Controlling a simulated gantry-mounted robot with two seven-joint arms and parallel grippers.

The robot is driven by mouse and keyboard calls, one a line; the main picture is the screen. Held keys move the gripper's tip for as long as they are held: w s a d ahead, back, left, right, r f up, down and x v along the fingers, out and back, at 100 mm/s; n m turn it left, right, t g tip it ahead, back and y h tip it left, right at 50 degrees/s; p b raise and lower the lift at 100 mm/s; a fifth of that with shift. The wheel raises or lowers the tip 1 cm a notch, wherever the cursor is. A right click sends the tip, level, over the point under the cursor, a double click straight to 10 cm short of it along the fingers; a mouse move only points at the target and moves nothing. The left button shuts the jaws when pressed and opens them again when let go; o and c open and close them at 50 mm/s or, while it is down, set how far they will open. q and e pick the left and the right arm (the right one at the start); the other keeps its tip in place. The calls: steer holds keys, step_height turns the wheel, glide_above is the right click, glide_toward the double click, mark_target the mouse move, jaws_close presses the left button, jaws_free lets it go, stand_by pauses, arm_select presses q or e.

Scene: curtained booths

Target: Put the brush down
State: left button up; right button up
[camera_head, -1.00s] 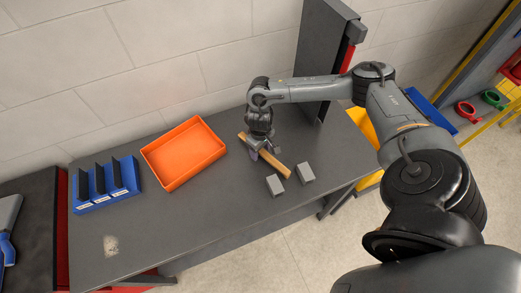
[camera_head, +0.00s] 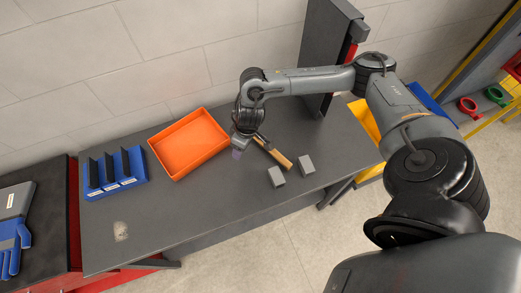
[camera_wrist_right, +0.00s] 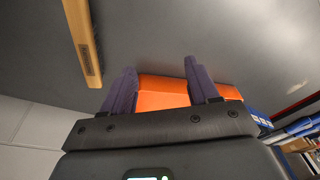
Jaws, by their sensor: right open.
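The brush (camera_head: 275,155), with a light wooden handle, lies on the grey table to the left of two grey blocks. Its upper-left end is dark and partly behind my right gripper. My right gripper (camera_head: 238,152) is open and empty, just left of the brush and apart from it. In the right wrist view, the open fingers (camera_wrist_right: 160,70) have nothing between them but the orange tray seen beyond. The brush's wooden handle (camera_wrist_right: 82,40) shows there to the left of the fingers. My left gripper is not in view.
The orange tray (camera_head: 164,165) stands left of my right gripper on the table (camera_head: 190,213). Two grey blocks (camera_head: 276,177) (camera_head: 305,165) sit near the front edge. A blue divided holder (camera_head: 115,189) is farther left. The table's front middle is clear.

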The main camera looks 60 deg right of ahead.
steer(key=a+r+n+t+y, duration=0.3)
steer(key=a+n+t, duration=0.25)
steer(key=a, duration=1.85)
steer(key=s+d+f+m+g+h, duration=0.1)
steer(key=s+d+m+g+h, duration=0.2)
steer(key=s+d, duration=0.8)
steer(key=s+m+g, duration=0.1)
steer(key=s, duration=0.2)
steer(key=shift+s+f+h, duration=0.3)
steer(key=shift+f+h, duration=0.1)
steer(key=shift+r, duration=0.1)
